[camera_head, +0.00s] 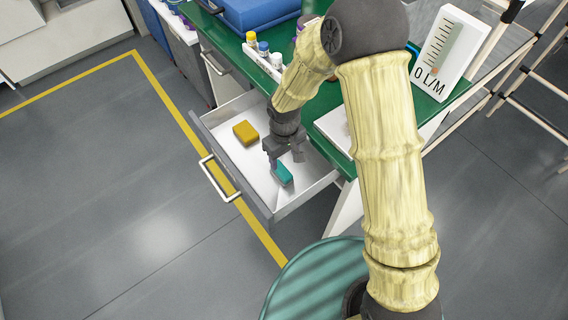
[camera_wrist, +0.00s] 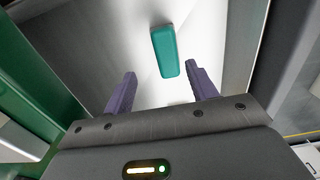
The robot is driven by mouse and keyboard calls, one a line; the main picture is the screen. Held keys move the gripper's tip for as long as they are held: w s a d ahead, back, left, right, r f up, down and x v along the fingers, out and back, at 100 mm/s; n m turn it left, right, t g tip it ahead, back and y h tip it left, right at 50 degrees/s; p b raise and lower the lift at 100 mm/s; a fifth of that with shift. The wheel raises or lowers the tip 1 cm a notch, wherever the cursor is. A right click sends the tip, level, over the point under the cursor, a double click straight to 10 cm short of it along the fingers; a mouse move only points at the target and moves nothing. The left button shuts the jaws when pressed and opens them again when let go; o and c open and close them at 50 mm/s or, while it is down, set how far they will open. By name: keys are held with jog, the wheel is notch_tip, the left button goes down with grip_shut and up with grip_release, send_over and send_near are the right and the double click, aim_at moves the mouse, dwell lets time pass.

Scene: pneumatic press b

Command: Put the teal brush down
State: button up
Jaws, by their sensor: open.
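The teal brush (camera_head: 283,174) lies in the open drawer (camera_head: 232,165), near the drawer's front right part. In the wrist view the teal brush (camera_wrist: 165,52) rests on the pale drawer floor, beyond the fingertips and roughly centred between their lines. My gripper (camera_head: 286,160) is over the drawer, close to the brush. In the wrist view its two purple fingers (camera_wrist: 160,75) stand apart with nothing between them. The brush's underside is hidden.
A yellow block (camera_head: 245,132) lies in the drawer, left of my gripper. The drawer's handle (camera_head: 216,180) sticks out in front. Above is the green bench (camera_head: 240,60) with small bottles (camera_head: 263,48), a blue case (camera_head: 258,12) and a gauge board (camera_head: 437,60).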

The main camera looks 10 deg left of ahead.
aim_at(284, 167)
notch_tip(284, 167, up, 4)
jog(key=shift+r, duration=0.2)
jog(key=shift+r, duration=0.1)
dwell(0.7)
